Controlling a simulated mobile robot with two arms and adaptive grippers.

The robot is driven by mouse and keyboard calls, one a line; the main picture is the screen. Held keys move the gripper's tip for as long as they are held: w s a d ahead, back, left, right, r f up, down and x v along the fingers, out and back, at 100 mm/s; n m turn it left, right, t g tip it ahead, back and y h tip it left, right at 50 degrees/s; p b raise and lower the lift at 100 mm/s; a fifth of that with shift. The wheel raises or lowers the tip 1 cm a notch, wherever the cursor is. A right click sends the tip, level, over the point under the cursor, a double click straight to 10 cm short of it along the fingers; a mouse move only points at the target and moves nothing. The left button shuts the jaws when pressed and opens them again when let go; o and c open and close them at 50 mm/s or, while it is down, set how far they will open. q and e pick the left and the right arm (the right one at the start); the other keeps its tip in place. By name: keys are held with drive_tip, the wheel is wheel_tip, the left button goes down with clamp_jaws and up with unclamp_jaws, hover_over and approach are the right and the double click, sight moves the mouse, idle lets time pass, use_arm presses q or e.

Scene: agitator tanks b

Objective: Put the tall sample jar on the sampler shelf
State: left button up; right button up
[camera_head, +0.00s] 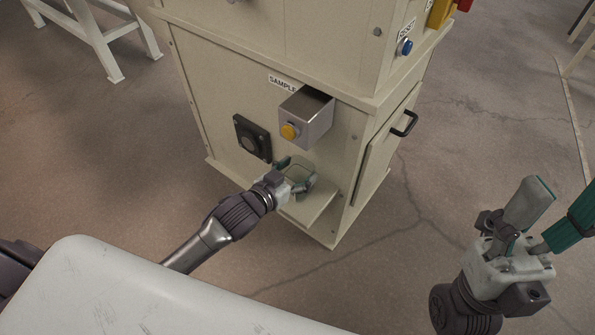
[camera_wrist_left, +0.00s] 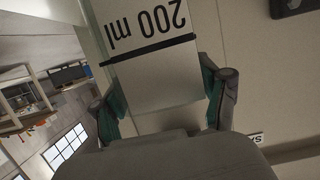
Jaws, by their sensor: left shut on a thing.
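My left gripper (camera_head: 301,182) is shut on the tall sample jar (camera_head: 296,168), a clear vessel. In the left wrist view the jar (camera_wrist_left: 152,75) shows a "200 ml" mark, upside down, between the teal-padded fingers of the left gripper (camera_wrist_left: 163,100). The sampler shelf (camera_head: 317,208) is a small beige ledge low on the cabinet front. The jar is over or at this shelf, below the sampler box; the gripper hides its base, so I cannot tell whether it touches. My right gripper (camera_head: 551,214) is open and empty at the right.
The metal sampler box (camera_head: 309,117) with a yellow button (camera_head: 290,131) juts out just above the jar. The beige cabinet (camera_head: 220,105) has a black side handle (camera_head: 405,123).

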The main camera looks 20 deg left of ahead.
use_arm(q)
drive_tip(key=shift+f, duration=0.15)
drive_tip(key=o, duration=1.2)
